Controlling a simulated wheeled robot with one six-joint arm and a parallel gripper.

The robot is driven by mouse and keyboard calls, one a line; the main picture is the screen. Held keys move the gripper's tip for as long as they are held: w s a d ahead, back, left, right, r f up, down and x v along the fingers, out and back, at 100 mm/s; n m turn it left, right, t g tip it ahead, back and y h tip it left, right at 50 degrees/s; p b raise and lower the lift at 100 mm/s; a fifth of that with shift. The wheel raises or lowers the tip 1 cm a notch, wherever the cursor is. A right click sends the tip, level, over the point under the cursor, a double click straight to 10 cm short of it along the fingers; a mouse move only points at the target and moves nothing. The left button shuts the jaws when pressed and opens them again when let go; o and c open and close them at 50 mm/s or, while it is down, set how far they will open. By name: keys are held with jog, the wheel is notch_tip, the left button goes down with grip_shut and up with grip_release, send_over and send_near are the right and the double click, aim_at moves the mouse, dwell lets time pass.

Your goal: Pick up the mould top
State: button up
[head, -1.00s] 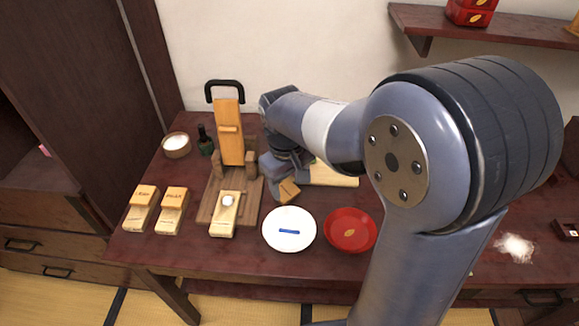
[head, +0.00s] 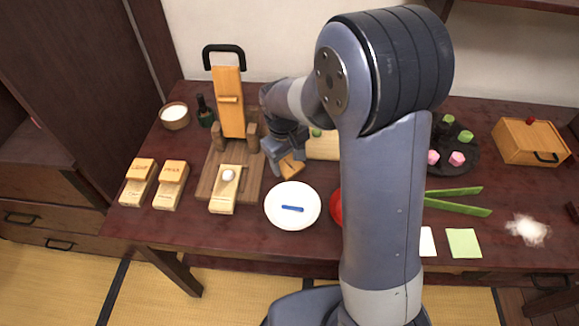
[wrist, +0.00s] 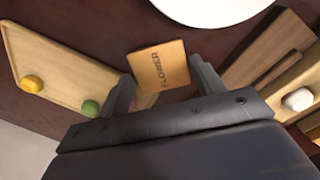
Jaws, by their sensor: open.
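The mould top, a small light-wood block with lettering that reads like FLOWER, is near the press in the head view (head: 292,167). In the wrist view the mould top (wrist: 160,66) shows beyond and between my fingertips. My gripper (wrist: 162,74) is open around or just above it; I cannot tell whether the fingers touch it. In the head view my gripper (head: 284,158) partly covers the block. A mould base (head: 222,201) with a white ball on it sits at the press front, left of the block.
The wooden press (head: 229,110) with a black handle stands to the left. A white plate (head: 293,220) is in front of the block. A wooden board (wrist: 52,62) with coloured balls lies close by. Two closed moulds (head: 137,191) stand far left. My arm hides part of a red plate (head: 336,207).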

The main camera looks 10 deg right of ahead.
jog(key=shift+d+f, duration=0.1)
jog(key=shift+f, duration=0.6)
jog(key=shift+c, duration=0.4)
jog(key=c, duration=0.6)
jog(key=shift+o, duration=0.2)
jog(key=shift+r, duration=0.1)
